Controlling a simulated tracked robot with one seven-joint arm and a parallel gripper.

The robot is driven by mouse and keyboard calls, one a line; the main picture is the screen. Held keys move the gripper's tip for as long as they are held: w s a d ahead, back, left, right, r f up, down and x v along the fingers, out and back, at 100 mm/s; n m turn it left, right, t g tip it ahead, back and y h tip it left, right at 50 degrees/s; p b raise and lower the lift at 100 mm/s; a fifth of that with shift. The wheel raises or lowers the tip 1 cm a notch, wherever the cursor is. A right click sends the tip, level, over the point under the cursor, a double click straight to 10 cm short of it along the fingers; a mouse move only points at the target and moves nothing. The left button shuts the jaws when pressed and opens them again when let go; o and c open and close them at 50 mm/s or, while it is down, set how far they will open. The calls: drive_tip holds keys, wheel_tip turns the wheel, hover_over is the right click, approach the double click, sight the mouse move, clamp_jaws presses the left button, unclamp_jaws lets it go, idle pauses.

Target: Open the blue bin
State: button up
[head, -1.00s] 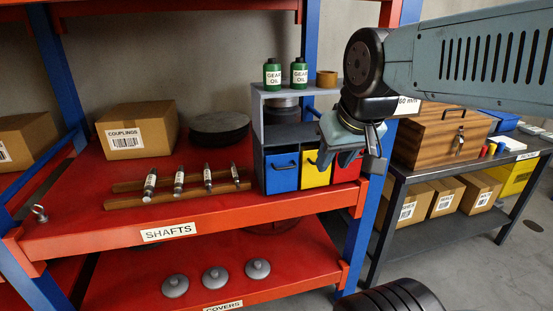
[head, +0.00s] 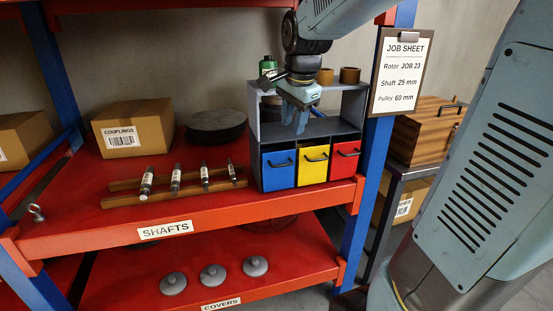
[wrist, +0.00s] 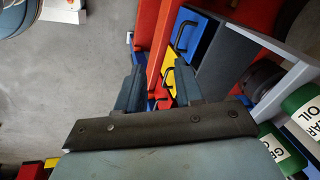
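The blue bin (head: 279,171) is the left one of three bins in the grey unit on the red shelf. Its front looks flush with its neighbours, and its dark handle (head: 283,163) shows. In the wrist view the blue bin (wrist: 192,36) is beyond my fingers, towards the top. My gripper (head: 297,122) points down in front of the unit's upper opening, above the bins and apart from the blue bin's handle. In the wrist view my gripper (wrist: 160,87) has its two fingers spread with nothing held between them.
The yellow bin (head: 313,166) and red bin (head: 344,160) adjoin on the right. A green oil bottle (head: 268,66) and brown rings (head: 349,75) stand on top of the unit. Shafts (head: 176,177) lie on a wooden rack to the left. A job sheet (head: 401,72) hangs at the right post.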

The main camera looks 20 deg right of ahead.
drive_tip(key=w+f+m, duration=0.3)
drive_tip(key=w+m, duration=0.2)
drive_tip(key=w, duration=0.2)
drive_tip(key=g, duration=0.1)
approach(280, 166)
drive_tip(key=f, duration=0.2)
drive_tip(key=w+f, duration=0.1)
drive_tip(key=f, duration=0.2)
drive_tip(key=w+f, duration=0.1)
drive_tip(key=f, duration=0.1)
drive_tip(key=shift+f, duration=0.15)
drive_tip(key=shift+c, duration=0.2)
clamp_jaws()
idle(0.9)
